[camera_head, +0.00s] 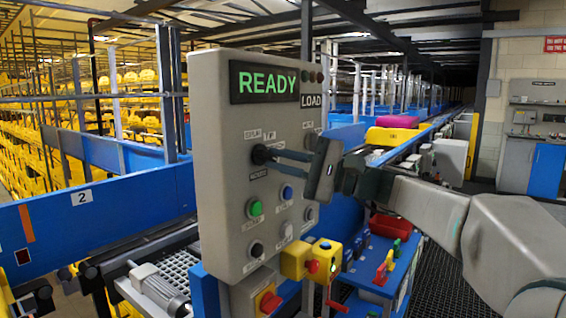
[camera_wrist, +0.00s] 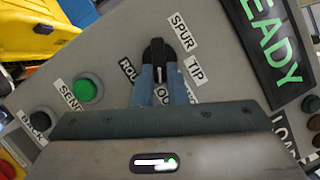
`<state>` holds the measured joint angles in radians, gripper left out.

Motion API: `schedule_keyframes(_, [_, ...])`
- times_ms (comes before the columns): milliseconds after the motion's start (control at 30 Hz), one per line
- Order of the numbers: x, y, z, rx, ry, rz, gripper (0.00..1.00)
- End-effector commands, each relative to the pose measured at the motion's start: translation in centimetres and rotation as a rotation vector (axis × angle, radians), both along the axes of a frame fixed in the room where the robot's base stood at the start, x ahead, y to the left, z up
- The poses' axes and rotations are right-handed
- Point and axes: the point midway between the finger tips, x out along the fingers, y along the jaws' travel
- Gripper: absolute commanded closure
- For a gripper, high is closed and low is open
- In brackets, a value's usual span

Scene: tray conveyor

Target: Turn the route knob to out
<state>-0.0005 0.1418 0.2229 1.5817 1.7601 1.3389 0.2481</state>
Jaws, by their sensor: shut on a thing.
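The black route knob (camera_head: 261,154) sits on the grey control panel (camera_head: 215,185), below the READY display. My gripper (camera_head: 277,156) is shut on it, with its blue-grey fingers reaching in from the right. In the wrist view the knob (camera_wrist: 157,50) stands between the fingertips of my gripper (camera_wrist: 160,74). The SPUR label (camera_wrist: 184,32) and TIP label (camera_wrist: 195,70) lie beside the knob. A label starting "OU" (camera_wrist: 163,95) shows between the fingers, partly hidden. A label starting "ROU" (camera_wrist: 128,71) is partly covered too. I cannot tell surely where the knob points.
A yellow box with a red button (camera_head: 312,266) juts out below. A blue conveyor side (camera_head: 90,230) runs left. A yellow tray (camera_head: 388,136) is behind my arm.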

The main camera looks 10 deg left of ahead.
Motion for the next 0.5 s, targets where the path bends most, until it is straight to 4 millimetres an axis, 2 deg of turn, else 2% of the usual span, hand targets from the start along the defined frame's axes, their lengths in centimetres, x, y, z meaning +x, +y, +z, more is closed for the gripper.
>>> schedule_keyframes(500, [0.02,-0.03,-0.11,0.024,0.057,-0.002,1.00])
